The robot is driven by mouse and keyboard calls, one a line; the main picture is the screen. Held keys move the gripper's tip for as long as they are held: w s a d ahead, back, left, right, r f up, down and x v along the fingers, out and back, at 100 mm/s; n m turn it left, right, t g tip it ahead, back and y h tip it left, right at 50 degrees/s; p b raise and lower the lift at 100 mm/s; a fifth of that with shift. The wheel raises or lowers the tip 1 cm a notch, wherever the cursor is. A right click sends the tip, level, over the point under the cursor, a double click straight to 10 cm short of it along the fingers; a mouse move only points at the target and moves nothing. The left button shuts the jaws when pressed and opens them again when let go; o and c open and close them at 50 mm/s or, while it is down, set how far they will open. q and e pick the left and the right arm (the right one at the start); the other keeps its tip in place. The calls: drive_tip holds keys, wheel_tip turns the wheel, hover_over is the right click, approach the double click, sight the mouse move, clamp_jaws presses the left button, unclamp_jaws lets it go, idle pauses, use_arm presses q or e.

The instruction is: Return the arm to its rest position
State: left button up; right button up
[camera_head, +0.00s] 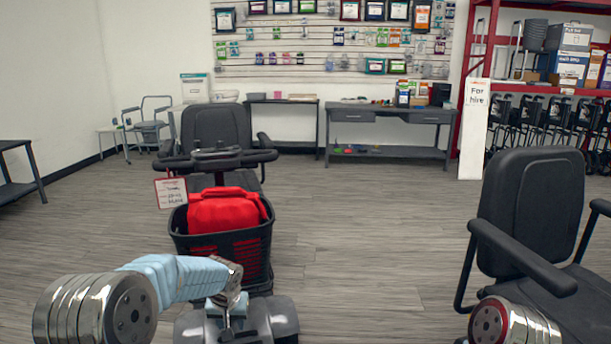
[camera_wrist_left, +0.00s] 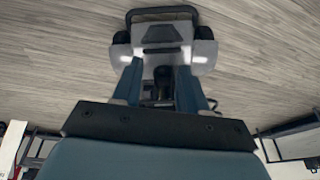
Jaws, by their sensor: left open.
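My left arm (camera_head: 172,277) comes in from the lower left, with a light blue forearm stretched forward and its wrist bent down. My left gripper (camera_head: 228,315) hangs in front of the basket, over the grey front of a scooter. In the left wrist view the two blue fingers of the gripper (camera_wrist_left: 161,92) stand apart with nothing seen held between them. Beyond them is the scooter front (camera_wrist_left: 170,50) with its dark wheels. A metal and red joint of my right arm (camera_head: 512,322) shows at the lower right; its gripper is out of view.
A black seat with armrests (camera_head: 528,205) stands close at right. Open floor (camera_head: 370,235) lies between. Desks (camera_head: 390,118) line the back wall.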

use_arm(q)
drive_tip(key=s+d+f+g+h, duration=0.25)
drive_tip(key=s+f, duration=0.45)
drive_tip(key=f, duration=0.5)
drive_tip(key=s+d+f+h, duration=0.1)
drive_tip(key=s+d+f, duration=0.2)
drive_tip(key=s, duration=0.9)
drive_tip(key=s+d+f+n+h, duration=0.1)
drive_tip(key=s+d+f, duration=0.1)
drive_tip(key=s+f, duration=0.6)
drive_tip(key=s, duration=0.5)
drive_tip(key=shift+d+f, duration=0.2)
drive_tip(key=shift+d, duration=0.2)
drive_tip(key=shift+g+h, duration=0.25)
